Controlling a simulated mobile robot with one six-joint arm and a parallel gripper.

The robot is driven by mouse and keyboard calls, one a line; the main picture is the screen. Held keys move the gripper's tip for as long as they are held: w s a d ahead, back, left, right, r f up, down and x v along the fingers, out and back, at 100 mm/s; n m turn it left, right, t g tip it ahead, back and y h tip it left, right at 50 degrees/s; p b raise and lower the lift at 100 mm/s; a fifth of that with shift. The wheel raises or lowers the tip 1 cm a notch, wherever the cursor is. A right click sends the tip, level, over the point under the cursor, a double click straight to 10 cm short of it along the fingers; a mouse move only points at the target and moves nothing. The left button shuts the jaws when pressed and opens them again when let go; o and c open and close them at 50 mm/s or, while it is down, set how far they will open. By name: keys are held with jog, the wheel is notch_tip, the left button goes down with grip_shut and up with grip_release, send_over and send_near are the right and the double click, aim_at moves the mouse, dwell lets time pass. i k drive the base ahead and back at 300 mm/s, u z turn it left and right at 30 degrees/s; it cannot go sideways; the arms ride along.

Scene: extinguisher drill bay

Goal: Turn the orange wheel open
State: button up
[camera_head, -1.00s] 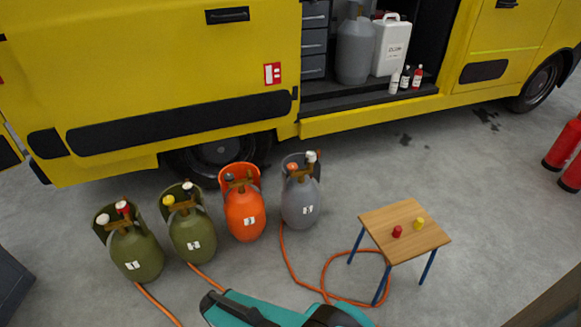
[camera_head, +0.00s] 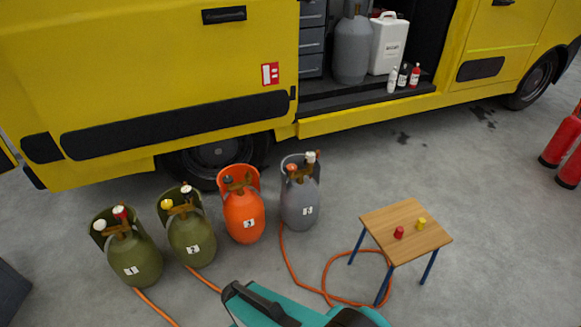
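An orange wheel (camera_head: 292,168) sits on the left of the valve on top of the grey gas cylinder (camera_head: 300,203), the rightmost in the row. A white-topped knob (camera_head: 310,157) stands at its right on the same cylinder. The wheel is small here, and I cannot tell how far it is turned. Nothing touches it. My teal and black arm shows at the bottom edge, well below the cylinders. My gripper is not in view.
An orange cylinder (camera_head: 243,217) and two olive cylinders (camera_head: 192,240) (camera_head: 136,262) stand to the left. Orange hoses lie on the floor. A small table (camera_head: 430,238) with a red and a yellow piece stands right. A yellow van (camera_head: 130,60) is behind.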

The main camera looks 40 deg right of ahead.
aim_at(290, 167)
jog(key=z, duration=0.1)
jog(key=i, duration=1)
jog(key=u, duration=0.05)
